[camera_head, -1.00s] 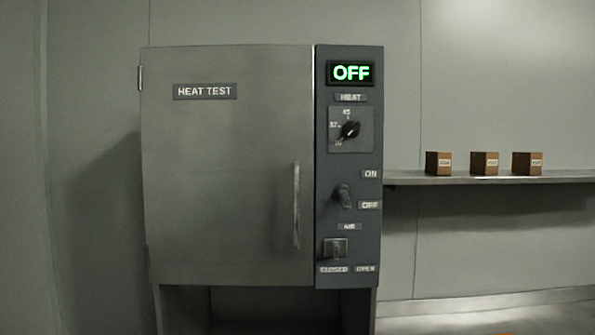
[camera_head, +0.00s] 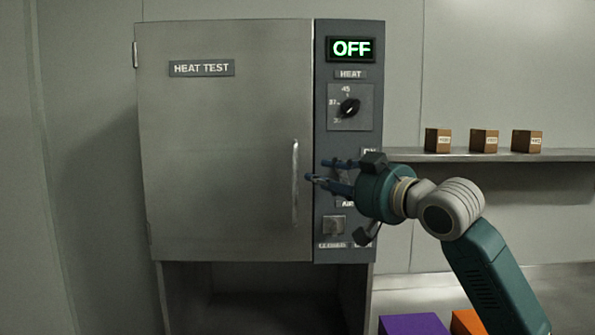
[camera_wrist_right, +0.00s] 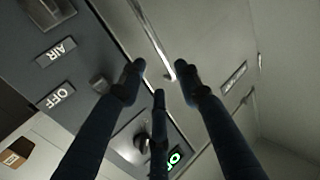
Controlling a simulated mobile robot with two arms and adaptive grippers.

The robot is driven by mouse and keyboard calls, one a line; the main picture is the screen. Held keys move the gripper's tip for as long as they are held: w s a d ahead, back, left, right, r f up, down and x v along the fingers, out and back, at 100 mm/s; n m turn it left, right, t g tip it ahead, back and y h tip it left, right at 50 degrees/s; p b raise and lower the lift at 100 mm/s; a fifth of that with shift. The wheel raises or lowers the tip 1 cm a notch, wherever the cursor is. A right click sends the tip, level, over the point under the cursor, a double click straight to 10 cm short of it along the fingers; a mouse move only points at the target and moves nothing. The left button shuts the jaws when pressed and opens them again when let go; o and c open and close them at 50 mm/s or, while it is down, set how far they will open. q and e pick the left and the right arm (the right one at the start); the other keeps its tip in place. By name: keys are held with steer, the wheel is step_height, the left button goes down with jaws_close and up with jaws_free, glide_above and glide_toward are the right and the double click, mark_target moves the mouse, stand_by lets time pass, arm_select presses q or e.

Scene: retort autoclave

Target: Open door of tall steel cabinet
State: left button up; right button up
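The tall steel cabinet (camera_head: 222,110) stands in the middle of the head view. Its door, labelled HEAT TEST, looks shut and has hinges on its left side. A vertical bar handle (camera_head: 295,183) runs along the door's right edge. My right gripper (camera_head: 315,171) is just right of the handle, in front of the control panel, with its fingers spread and pointing left. In the right wrist view the handle (camera_wrist_right: 152,42) lies ahead, between the open fingers (camera_wrist_right: 160,72). I see no contact with it. My left gripper is not in view.
The control panel (camera_head: 335,150) has a green OFF display (camera_head: 350,49), a heat knob (camera_head: 349,108) and a lower switch (camera_head: 334,225). A shelf (camera_head: 500,156) at right bears three small brown boxes. Purple (camera_head: 413,325) and orange (camera_head: 467,322) objects show at the bottom.

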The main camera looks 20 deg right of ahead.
steer(key=p+x, duration=0.5)
steer(key=x, duration=0.5)
steer(key=shift+w+f, duration=0.2)
steer(key=shift+w, duration=0.2)
steer(key=shift+a, duration=0.1)
jaws_close()
